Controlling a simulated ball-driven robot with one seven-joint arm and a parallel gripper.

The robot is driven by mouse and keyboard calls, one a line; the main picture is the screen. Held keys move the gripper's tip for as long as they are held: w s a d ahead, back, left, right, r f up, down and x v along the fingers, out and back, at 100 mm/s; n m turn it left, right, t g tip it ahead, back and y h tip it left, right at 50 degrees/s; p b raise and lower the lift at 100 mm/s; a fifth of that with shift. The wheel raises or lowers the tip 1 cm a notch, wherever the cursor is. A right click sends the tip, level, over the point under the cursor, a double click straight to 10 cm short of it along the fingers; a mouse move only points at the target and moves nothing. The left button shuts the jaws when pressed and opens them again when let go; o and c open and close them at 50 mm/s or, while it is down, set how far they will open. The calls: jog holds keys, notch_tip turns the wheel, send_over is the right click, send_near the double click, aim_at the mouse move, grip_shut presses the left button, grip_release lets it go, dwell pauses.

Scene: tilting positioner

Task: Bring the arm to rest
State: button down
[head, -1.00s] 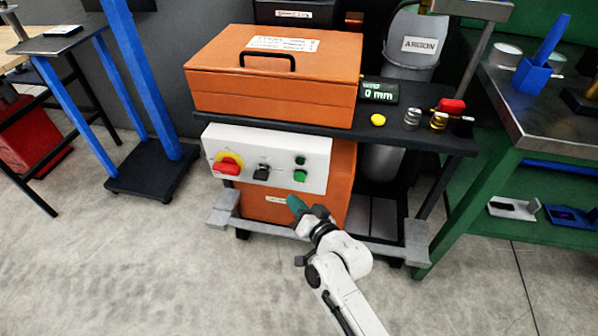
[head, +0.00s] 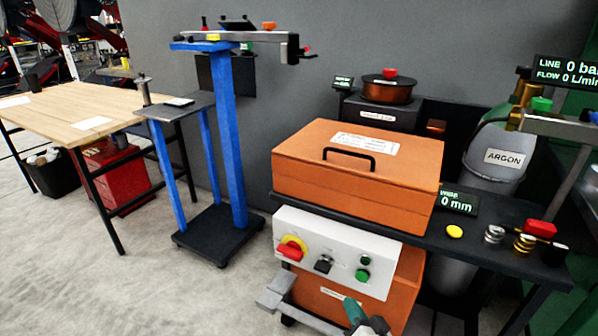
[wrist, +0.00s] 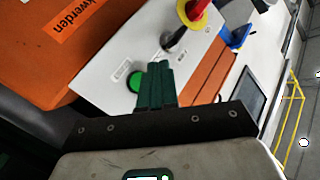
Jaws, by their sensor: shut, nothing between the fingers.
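My gripper (head: 352,308) shows at the bottom edge of the head view, in front of the orange cabinet under the white control panel (head: 318,262). In the wrist view its dark green fingers (wrist: 158,82) are together and hold nothing. They lie in front of the panel, beside a green button (wrist: 136,82); whether they touch it I cannot tell. Most of my arm is below the head view.
The panel carries a red-and-yellow switch (head: 291,247), a black knob (head: 324,264) and green buttons. An orange lidded box (head: 355,195) sits above. A blue stand (head: 232,150) and a wooden table (head: 70,108) stand to the left. Open floor lies at lower left.

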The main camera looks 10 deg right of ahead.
jog(key=s+d+f+n+g, duration=0.2)
jog(key=s+f+g, duration=0.15)
jog(key=s, duration=0.45)
jog(key=s+d+f+n+g, duration=0.2)
jog(key=s+g, duration=0.3)
jog(key=s, duration=0.4)
jog(key=s+d+r+n+g+h, duration=0.1)
jog(key=s+d+g, duration=0.15)
jog(key=s, duration=0.75)
jog(key=s+d+r+g+h, duration=0.15)
jog(key=s+g, duration=0.25)
jog(key=s, duration=0.6)
notch_tip(320, 180, up, 12)
jog(key=w+p, duration=0.1)
jog(key=p, duration=1.1)
jog(key=shift+p, duration=0.4)
jog(key=shift+d, duration=0.1)
